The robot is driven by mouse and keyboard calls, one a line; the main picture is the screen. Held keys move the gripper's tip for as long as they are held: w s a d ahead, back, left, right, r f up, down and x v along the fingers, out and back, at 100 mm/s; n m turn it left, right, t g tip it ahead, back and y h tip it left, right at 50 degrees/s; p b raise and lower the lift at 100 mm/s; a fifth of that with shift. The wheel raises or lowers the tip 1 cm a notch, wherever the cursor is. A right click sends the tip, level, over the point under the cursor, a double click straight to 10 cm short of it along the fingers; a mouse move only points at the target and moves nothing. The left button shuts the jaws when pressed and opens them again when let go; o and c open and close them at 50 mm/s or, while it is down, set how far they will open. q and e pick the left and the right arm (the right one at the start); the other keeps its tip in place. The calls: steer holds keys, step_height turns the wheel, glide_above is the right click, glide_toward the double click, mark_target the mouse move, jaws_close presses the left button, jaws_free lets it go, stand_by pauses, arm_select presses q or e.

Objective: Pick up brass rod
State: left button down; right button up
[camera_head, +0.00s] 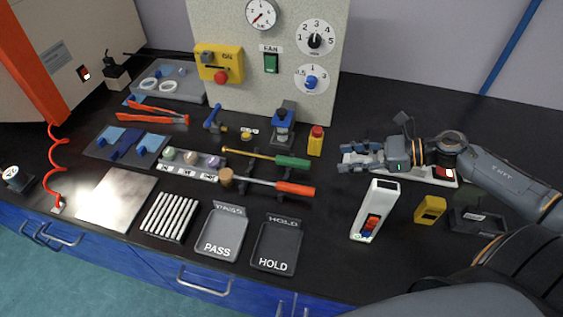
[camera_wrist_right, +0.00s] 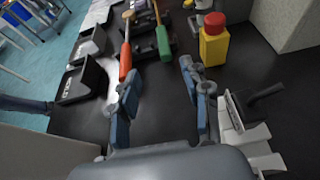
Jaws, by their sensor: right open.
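The brass rod (camera_head: 247,155) has a thin yellow shaft and a green handle (camera_head: 292,161). It lies on a dark holder left of my right gripper, with its handle towards the gripper. In the right wrist view, the green handle (camera_wrist_right: 163,43) is ahead of the fingers and the shaft runs away from me. My right gripper (camera_head: 344,158) is open and empty, to the right of the handle and apart from it. Its blue-padded fingers also show in the right wrist view (camera_wrist_right: 158,82). My left gripper does not show.
An orange-handled tool (camera_head: 294,188) lies beside the rod. A yellow bottle with a red cap (camera_head: 315,141) stands close behind the green handle. A white device (camera_head: 374,211) stands in front of my right gripper. The PASS (camera_head: 219,246) and HOLD (camera_head: 273,262) trays lie near the front edge.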

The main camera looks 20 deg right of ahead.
mark_target(300, 161)
steer(key=x, duration=0.5)
steer(key=shift+w+a, duration=0.15)
steer(key=shift+w, duration=0.1)
steer(key=shift+w+a+f, duration=0.3)
steer(key=shift+a, duration=0.2)
steer(key=p+x, duration=0.2)
steer(key=x, duration=0.2)
steer(key=shift+w+f, duration=0.25)
steer(key=shift+w, duration=0.05)
steer(key=shift+w+a+f, duration=0.25)
steer(key=shift+a+f, duration=0.05)
steer(key=shift+a, duration=0.05)
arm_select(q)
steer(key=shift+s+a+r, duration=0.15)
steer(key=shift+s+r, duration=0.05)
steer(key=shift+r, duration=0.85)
arm_select(e)
jaws_close()
